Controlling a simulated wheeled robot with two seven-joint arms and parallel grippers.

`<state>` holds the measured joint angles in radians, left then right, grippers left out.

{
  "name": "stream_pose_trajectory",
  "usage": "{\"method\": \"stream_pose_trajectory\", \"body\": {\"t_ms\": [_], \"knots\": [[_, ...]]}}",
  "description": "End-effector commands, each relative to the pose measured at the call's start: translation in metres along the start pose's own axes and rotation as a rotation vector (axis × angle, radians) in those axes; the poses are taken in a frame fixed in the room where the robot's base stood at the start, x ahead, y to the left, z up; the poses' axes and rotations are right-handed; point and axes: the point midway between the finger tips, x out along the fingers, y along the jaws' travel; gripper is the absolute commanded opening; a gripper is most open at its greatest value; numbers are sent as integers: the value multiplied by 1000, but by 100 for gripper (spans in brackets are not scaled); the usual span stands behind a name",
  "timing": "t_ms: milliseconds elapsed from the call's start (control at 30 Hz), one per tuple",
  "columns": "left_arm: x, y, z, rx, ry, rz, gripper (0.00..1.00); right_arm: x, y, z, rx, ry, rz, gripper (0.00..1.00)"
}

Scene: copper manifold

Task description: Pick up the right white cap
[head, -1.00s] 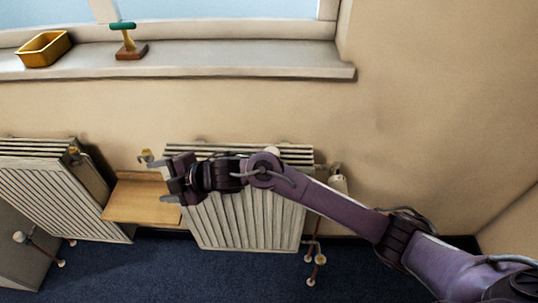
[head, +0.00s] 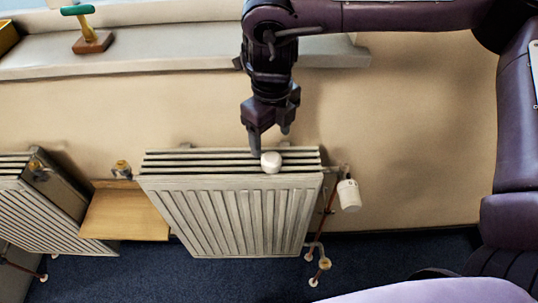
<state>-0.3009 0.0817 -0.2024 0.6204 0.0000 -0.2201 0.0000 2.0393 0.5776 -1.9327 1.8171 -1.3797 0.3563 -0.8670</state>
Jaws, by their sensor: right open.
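A small white cap (head: 271,162) sits on the slatted top of the middle radiator (head: 225,215), right of its centre. My right gripper (head: 270,144) points down just above and behind the cap, with its fingers open and empty. Its left finger reaches down close to the cap's left side; I cannot tell whether it touches. A larger white cylindrical valve head (head: 349,195) hangs at the radiator's right end, clear of the gripper. My left gripper is not in view.
A wooden board (head: 127,214) lies left of the radiator, with a brass valve (head: 122,169) above it. A second radiator (head: 40,215) stands far left. The windowsill (head: 165,53) holds a green-handled tool (head: 91,37) and a yellow tray (head: 6,38). The wall at right is bare.

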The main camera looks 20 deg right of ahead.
Motion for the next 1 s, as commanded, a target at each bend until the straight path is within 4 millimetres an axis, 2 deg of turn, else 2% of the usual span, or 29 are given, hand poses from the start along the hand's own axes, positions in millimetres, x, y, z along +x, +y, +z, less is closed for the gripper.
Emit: {"method": "stream_pose_trajectory", "body": {"t_ms": [267,600,867,1000], "knots": [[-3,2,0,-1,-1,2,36,27,-3,-1,1,5,-6,68],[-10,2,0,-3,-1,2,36,72,-3,0,1,3,-5,68],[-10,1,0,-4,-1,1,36,76,-3,1,2,1,-5,68],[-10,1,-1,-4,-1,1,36,75,-3,1,2,1,-5,51]]}}
